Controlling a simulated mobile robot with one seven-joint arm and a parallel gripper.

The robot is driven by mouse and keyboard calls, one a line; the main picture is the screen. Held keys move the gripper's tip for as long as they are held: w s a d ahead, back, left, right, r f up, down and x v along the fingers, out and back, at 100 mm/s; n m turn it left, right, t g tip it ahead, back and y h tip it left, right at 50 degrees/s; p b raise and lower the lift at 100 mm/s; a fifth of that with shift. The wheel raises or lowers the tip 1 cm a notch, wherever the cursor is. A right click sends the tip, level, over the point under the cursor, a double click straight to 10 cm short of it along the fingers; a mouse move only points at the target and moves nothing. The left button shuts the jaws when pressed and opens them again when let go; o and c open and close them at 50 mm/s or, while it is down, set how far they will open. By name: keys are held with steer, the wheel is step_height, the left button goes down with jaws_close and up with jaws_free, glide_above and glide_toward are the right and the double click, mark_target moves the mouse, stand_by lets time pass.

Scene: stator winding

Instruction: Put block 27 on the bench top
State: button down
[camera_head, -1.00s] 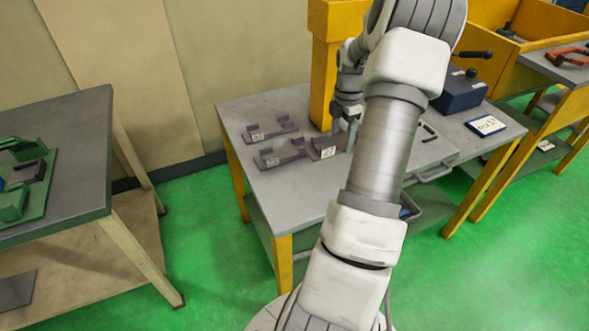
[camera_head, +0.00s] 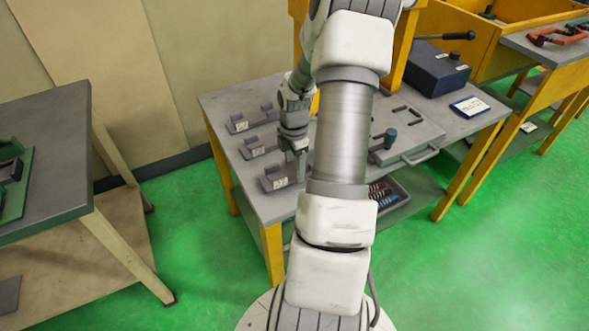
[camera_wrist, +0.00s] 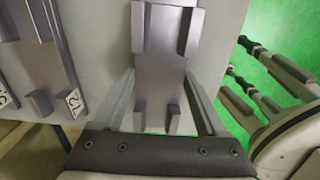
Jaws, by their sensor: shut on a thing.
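My gripper (camera_head: 297,170) points down over the bench top (camera_head: 238,179), near its front edge. It is shut on a grey block (camera_head: 277,180) with two raised lugs and a small white label, too small to read. The wrist view shows this block (camera_wrist: 160,66) between my two fingers, over the grey surface. I cannot tell whether it rests on the bench or hangs slightly above it. Two similar labelled blocks lie behind it, a farther one (camera_head: 240,127) and a nearer one (camera_head: 251,152). My arm hides part of the bench.
On the right stand a plate with a handle (camera_head: 410,135), a dark blue box with a lever (camera_head: 437,74) and a small display (camera_head: 470,106). A tray of coloured items (camera_head: 393,198) is below. Another table (camera_head: 50,130) with a green fixture stands left.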

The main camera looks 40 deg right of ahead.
mark_target(294, 169)
steer(key=shift+f, duration=0.5)
steer(key=shift+f, duration=0.1)
jaws_free()
step_height(294, 169, up, 12)
steer(key=p, duration=0.2)
stand_by(0.6)
